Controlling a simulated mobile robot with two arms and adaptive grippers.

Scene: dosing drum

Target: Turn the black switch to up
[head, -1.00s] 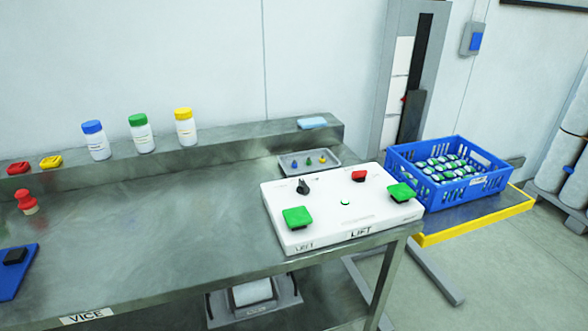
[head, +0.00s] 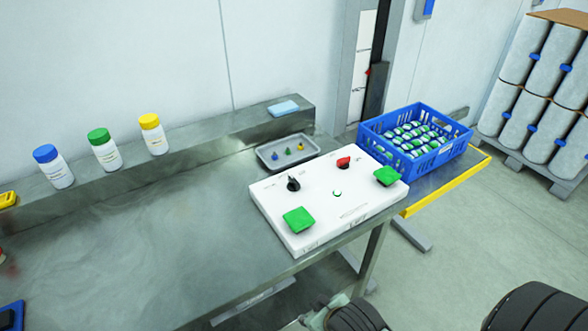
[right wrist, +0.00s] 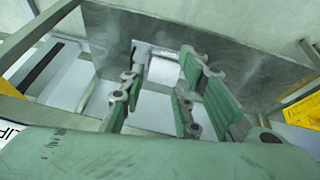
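The black switch (head: 293,183) is a small knob on the white control panel (head: 270,215), left of the red switch (head: 343,162). Its exact pointing direction is too small to tell. Two green square buttons sit on the panel, one at the front left (head: 298,219) and one at the right (head: 387,175). My right gripper (right wrist: 162,75) shows in the right wrist view with its green-padded fingers apart and nothing between them. In the head view, a part of my right arm shows at the bottom edge, below the bench front. My left gripper is in neither view.
Behind the panel is a grey tray (head: 270,164) with small coloured pieces. A blue crate (head: 375,140) with several cans stands to the right on a yellow-edged platform (head: 450,185). Several capped bottles stand on the back ledge at left.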

